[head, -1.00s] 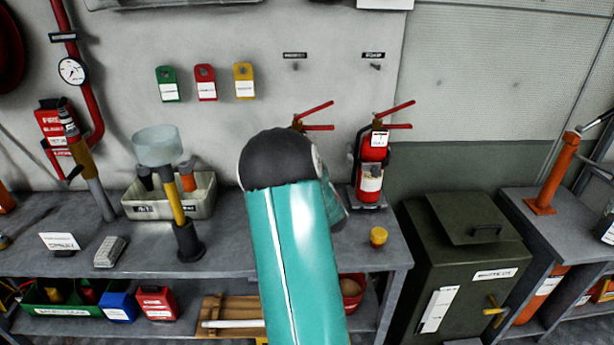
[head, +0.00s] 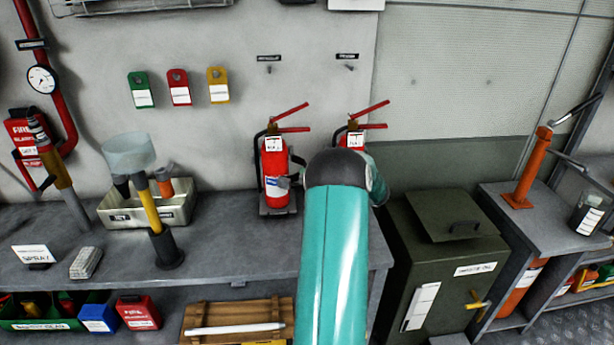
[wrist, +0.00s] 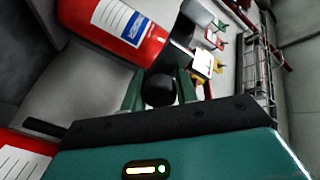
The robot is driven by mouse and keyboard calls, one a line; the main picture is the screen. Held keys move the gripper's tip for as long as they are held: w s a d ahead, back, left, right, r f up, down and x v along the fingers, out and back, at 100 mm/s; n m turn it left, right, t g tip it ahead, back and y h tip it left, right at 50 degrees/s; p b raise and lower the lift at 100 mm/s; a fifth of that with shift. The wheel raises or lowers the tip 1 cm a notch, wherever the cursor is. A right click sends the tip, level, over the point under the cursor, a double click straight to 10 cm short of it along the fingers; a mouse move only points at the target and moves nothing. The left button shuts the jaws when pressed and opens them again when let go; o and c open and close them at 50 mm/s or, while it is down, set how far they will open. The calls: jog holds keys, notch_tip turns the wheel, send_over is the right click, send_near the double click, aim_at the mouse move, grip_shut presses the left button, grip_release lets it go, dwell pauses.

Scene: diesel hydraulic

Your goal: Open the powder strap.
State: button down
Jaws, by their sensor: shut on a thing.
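Two red fire extinguishers stand on the bench against the wall. The left extinguisher (head: 274,165) is mostly clear, with a grey strap piece (head: 284,182) at its right side. The right extinguisher (head: 352,138) is largely hidden by my arm. I cannot read which one is powder. In the wrist view, the extinguisher with a blue-and-white label (wrist: 115,22) is close above my gripper (wrist: 160,88). The green fingers are shut on a dark round knob (wrist: 159,92) beside that extinguisher; how it joins the strap is unclear. My arm hides the gripper in the head view.
Another red surface with a white label (wrist: 22,158) is at the lower left of the wrist view. A parts tray (head: 150,210) and a grey block (head: 86,263) are on the bench at left. A green cabinet (head: 440,270) stands at right.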

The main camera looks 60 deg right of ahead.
jog(key=shift+d+r+n+y, duration=0.2)
jog(key=shift+r+n+y, duration=0.05)
jog(key=shift+n+y, duration=0.15)
jog(key=c, duration=1.1)
grip_release()
jog(key=shift+w+a, duration=0.1)
jog(key=shift+f, duration=0.1)
jog(key=shift+s, duration=0.35)
jog(key=s+d, duration=0.2)
jog(key=s, duration=1.1)
jog(key=shift+d, duration=0.4)
jog(key=shift+c, duration=0.2)
